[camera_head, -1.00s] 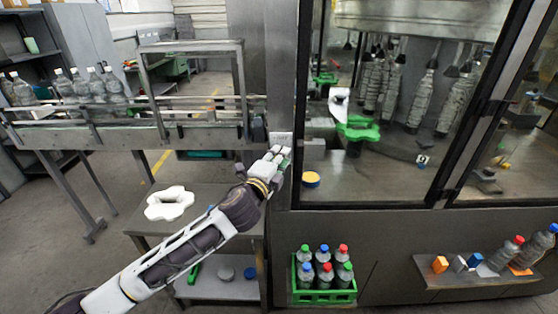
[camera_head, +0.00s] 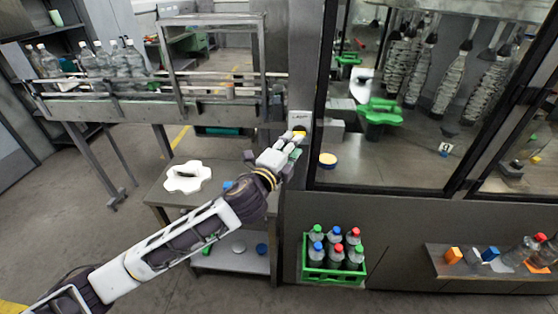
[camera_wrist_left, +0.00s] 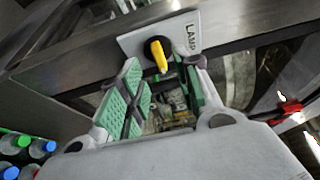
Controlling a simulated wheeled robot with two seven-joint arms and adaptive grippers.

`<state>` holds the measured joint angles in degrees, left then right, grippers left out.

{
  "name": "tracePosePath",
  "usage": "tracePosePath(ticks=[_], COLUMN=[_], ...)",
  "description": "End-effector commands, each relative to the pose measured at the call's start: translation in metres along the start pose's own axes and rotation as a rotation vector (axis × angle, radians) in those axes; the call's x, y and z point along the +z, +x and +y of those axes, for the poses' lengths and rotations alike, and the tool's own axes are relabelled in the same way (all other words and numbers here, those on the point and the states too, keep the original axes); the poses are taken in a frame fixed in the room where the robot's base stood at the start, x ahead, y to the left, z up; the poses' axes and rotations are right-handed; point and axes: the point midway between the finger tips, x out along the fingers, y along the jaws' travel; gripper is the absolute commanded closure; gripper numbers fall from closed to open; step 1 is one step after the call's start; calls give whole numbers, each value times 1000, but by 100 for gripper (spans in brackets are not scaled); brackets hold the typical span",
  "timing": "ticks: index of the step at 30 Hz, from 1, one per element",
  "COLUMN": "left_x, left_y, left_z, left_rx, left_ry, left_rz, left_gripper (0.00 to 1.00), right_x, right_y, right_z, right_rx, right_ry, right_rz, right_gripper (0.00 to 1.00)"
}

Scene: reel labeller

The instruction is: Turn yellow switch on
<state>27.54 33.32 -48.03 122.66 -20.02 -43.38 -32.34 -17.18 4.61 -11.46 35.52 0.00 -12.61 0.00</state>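The yellow switch (camera_wrist_left: 158,55) is a small lever on a dark round base. It sits on a pale plate (camera_wrist_left: 128,42) marked "LAMP", fixed to a metal post. In the head view the yellow switch (camera_head: 299,134) shows just above my left fingertips, on the plate (camera_head: 299,118). My left gripper (camera_head: 290,150) is open, its green-padded fingers apart. In the left wrist view the left gripper (camera_wrist_left: 163,68) has its fingertips on either side of the lever; I cannot tell whether they touch it. My right gripper is not in view.
A glass-fronted machine frame (camera_head: 318,80) stands right of the switch. A conveyor with clear bottles (camera_head: 110,58) lies to the left. A small table with a white ring-shaped part (camera_head: 187,177) is below. A green crate (camera_head: 333,276) of capped bottles stands lower right.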

Motion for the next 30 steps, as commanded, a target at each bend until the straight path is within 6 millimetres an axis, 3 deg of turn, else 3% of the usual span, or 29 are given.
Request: tracePosePath(ticks=[18,30], left_x=[0,0], left_y=[-63,-73], left_z=[0,-1], left_rx=[-1,-3], left_ry=[1,1], left_rz=[0,0], left_gripper=[67,67], right_x=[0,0], right_y=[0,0], right_z=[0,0], right_rx=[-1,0], right_ry=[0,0], right_rz=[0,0], right_gripper=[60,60])
